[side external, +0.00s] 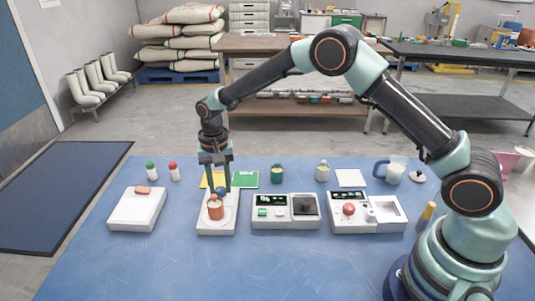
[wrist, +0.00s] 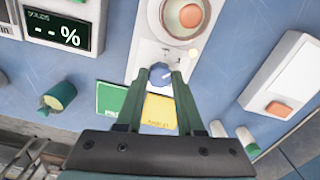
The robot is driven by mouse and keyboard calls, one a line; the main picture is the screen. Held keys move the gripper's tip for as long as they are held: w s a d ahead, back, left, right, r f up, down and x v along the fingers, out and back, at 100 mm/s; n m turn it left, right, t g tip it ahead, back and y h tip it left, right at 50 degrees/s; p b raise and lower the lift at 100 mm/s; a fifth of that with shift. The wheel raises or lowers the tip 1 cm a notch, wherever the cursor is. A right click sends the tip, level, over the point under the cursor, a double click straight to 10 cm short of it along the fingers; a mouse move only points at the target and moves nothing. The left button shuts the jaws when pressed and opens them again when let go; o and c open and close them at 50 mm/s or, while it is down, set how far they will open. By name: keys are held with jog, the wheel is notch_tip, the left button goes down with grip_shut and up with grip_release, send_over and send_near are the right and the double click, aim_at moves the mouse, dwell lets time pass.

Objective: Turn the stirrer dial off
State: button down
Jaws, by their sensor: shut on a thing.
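The stirrer (side external: 218,225) is a white unit with a round plate and a copper-coloured beaker (side external: 215,210) on it. Its blue dial (wrist: 159,75) sits at the end of the unit behind the beaker, with a small pale mark on its right side in the wrist view. My gripper (wrist: 160,82) points down at the dial, its two fingers on either side of it and closed on it. In the side view the dial (side external: 221,191) shows small behind the beaker, beside my gripper (side external: 220,188). A small light (wrist: 193,53) shows between dial and plate.
A white box with an orange button (side external: 143,190) stands left of the stirrer. A unit with a display (side external: 270,200) stands to its right. Yellow and green cards (side external: 245,179) lie behind. Red- and green-capped bottles (side external: 174,172) stand back left. The front table is clear.

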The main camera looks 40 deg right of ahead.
aim_at(220, 189)
jog(key=n, duration=0.4)
jog(key=shift+n, duration=0.3)
jog(key=n, duration=0.4)
dwell(0.6)
jog(key=c, duration=0.5)
grip_release()
notch_tip(220, 189, up, 12)
jog(key=shift+r, duration=0.1)
